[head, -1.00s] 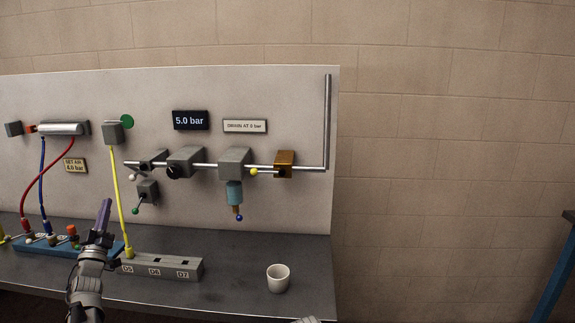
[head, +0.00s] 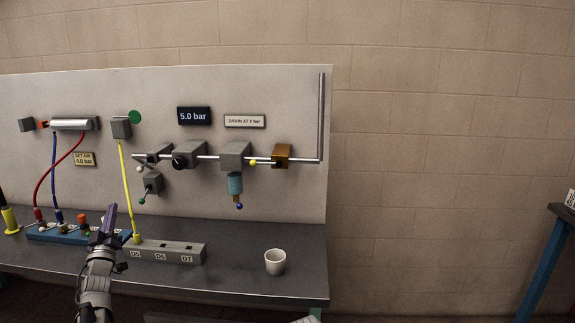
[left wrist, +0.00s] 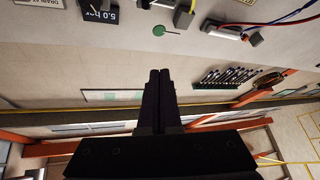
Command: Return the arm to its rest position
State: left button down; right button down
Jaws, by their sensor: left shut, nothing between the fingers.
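My left gripper (head: 108,218) is in the lower left of the head view, in front of the bench and between the blue manifold and the grey block. Its fingers point up and are shut with nothing between them. In the left wrist view the two dark fingers (left wrist: 158,88) lie side by side, touching, with nothing held. The wrist view looks out over the panel, which appears upside down, with the 5.0 bar display (left wrist: 98,12) at its top. My right gripper cannot be made out; only a small pale piece shows at the bottom edge of the head view.
The bench (head: 225,280) carries a blue manifold (head: 40,237) with red and blue hoses, a grey block (head: 185,253) with a yellow hose (head: 128,190), and a white cup (head: 275,262). The upright panel (head: 290,110) holds pipework. A blue-legged table (head: 540,270) stands far right.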

pick_arm(q)
jog(key=s+d+f+m+g+h, duration=0.1)
jog(key=s+d+f+g, duration=0.1)
jog(key=d+f+g, duration=0.7)
jog(key=s+d+f+g, duration=0.2)
jog(key=d+f+g, duration=0.35)
jog(key=f, duration=0.75)
jog(key=s+d+f+m+g+h, duration=0.25)
jog(key=s+d+f+g, duration=0.2)
jog(key=s+d, duration=0.55)
jog(key=s+d+f+m+g+h, duration=0.2)
jog(key=s+d+f+m+g, duration=0.3)
jog(key=s+d, duration=0.55)
jog(key=s+d+f+m+y+b, duration=0.25)
jog(key=s+d+f+b, duration=0.35)
jog(key=d+f+b, duration=0.45)
notch_tip(320, 180, up, 17)
jog(key=a+t+h+p, duration=0.1)
jog(key=p, duration=1.6)
jog(key=shift+w, duration=0.35)
jog(key=shift+f, duration=0.1)
